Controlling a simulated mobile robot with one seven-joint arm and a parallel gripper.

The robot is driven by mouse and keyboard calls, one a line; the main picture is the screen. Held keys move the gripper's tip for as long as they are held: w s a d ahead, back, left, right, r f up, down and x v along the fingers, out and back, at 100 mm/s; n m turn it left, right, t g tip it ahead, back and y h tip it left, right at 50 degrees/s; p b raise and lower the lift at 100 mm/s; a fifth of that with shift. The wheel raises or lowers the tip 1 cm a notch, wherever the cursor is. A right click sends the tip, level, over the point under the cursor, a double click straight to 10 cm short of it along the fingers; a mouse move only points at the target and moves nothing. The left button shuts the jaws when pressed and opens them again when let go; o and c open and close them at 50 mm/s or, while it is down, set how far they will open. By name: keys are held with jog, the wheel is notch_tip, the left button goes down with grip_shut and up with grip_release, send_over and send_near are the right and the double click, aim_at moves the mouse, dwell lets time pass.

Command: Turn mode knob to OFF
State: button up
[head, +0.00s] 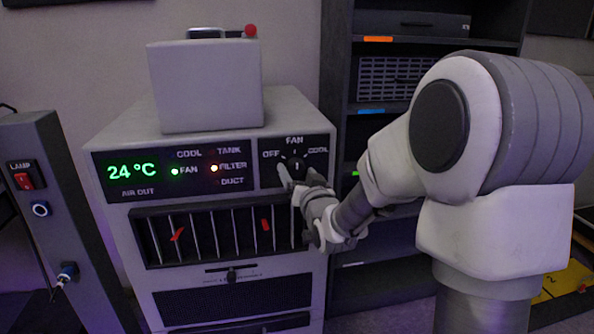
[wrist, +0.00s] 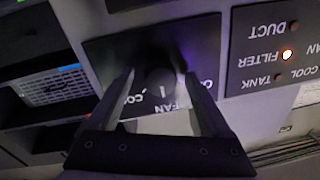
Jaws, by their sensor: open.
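The dark round mode knob (head: 296,163) is on a black panel (head: 322,146) marked OFF, FAN and COOL, at the upper right of the unit's front. In the wrist view, which is upside down, the knob (wrist: 160,82) shows a short white mark pointing toward FAN. My gripper (head: 290,176) is at the panel in the head view and covers its lower part. In the wrist view my gripper (wrist: 160,84) is open, one finger on each side of the knob. I cannot tell whether either finger touches it.
The display (head: 131,171) reads 24 °C. The green FAN light (head: 175,172) and the FILTER light (head: 214,168) are lit. Vent slats (head: 205,236) lie below. A grey box (head: 205,85) sits on top. A lamp post (head: 40,190) stands left, a dark shelf rack (head: 338,110) right.

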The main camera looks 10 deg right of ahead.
grip_shut()
dwell(0.5)
jog(key=shift+n+b, duration=0.3)
jog(key=shift+b, duration=0.3)
jog(key=n+b, duration=0.3)
jog(key=b, duration=0.2)
jog(key=shift+f+n, duration=0.2)
jog(key=shift+n, duration=0.2)
jog(key=n+b, duration=0.3)
jog(key=b, duration=0.1)
jog(key=shift+r+n+b, duration=0.15)
jog(key=shift+n+b, duration=0.15)
jog(key=shift+d+r+n+g+b, duration=0.15)
jog(key=shift+n+g+b, duration=0.15)
jog(key=shift+n+b, duration=0.55)
jog(key=shift+r, duration=0.1)
